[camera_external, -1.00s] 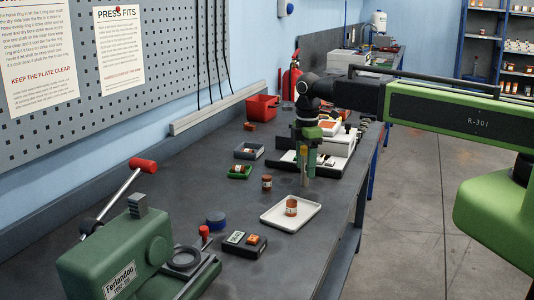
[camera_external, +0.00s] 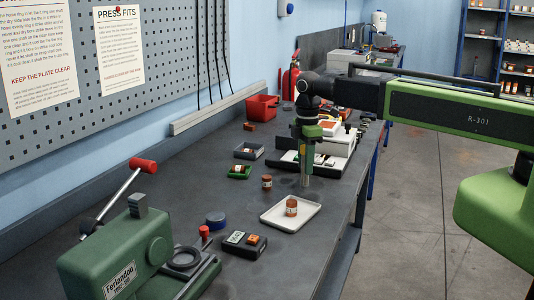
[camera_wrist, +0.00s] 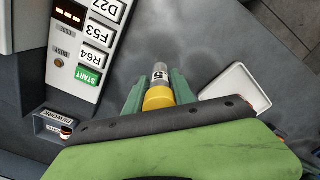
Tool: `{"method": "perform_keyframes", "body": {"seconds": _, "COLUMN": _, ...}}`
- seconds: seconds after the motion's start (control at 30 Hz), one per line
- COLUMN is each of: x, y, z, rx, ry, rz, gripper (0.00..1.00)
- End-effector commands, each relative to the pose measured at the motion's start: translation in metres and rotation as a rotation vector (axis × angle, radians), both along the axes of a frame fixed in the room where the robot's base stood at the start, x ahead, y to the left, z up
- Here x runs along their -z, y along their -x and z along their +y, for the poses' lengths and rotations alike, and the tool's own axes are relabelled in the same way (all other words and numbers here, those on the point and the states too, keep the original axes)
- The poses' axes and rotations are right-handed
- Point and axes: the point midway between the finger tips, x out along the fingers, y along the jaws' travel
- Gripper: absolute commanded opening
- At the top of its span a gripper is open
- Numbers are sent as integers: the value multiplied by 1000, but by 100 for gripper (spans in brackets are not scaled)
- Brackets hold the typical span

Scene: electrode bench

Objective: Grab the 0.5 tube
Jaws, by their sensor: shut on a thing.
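A slim tube with a clear grey body, a dark mark and a yellow collar (camera_wrist: 157,98) shows in the wrist view. I cannot read its mark. My gripper (camera_wrist: 158,84) is shut on it, with a green finger on each side. In the external view my gripper (camera_external: 306,164) points straight down over the bench, behind the white tray. The tube (camera_external: 306,182) hangs upright below the fingers. Its lower end is close to the bench top; I cannot tell whether it touches.
A white tray (camera_external: 272,220) holds an orange-brown jar (camera_external: 291,207); another jar (camera_external: 266,183) stands behind it. A white panel (camera_wrist: 82,50) with label buttons and a START key is close by, with a REWORK box (camera_wrist: 46,127). A green press (camera_external: 130,255) stands at the front left.

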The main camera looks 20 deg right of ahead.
Motion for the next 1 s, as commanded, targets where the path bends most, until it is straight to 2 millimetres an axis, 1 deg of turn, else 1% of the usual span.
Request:
{"method": "perform_keyframes", "body": {"seconds": 0.03, "x": -7, "y": 0, "z": 0, "rx": 0, "ry": 0, "rz": 0, "gripper": 0}}
{"method": "perform_keyframes", "body": {"seconds": 0.17, "x": -23, "y": 0, "z": 0, "rx": 0, "ry": 0, "rz": 0, "gripper": 0}}
{"method": "perform_keyframes", "body": {"seconds": 0.3, "x": -47, "y": 0, "z": 0, "rx": 0, "ry": 1, "rz": 0, "gripper": 0}}
{"method": "perform_keyframes", "body": {"seconds": 0.37, "x": -52, "y": 2, "z": -13, "rx": 4, "ry": 1, "rz": 0, "gripper": 0}}
{"method": "perform_keyframes", "body": {"seconds": 0.6, "x": -86, "y": 7, "z": -69, "rx": 4, "ry": 1, "rz": 0, "gripper": 0}}
{"method": "perform_keyframes", "body": {"seconds": 0.7, "x": -97, "y": 8, "z": -89, "rx": 4, "ry": 1, "rz": 0, "gripper": 0}}
{"method": "perform_keyframes", "body": {"seconds": 0.83, "x": -106, "y": 9, "z": -107, "rx": 2, "ry": 1, "rz": 0, "gripper": 0}}
{"method": "perform_keyframes", "body": {"seconds": 1.0, "x": -108, "y": 9, "z": -116, "rx": 1, "ry": 1, "rz": 0, "gripper": 0}}
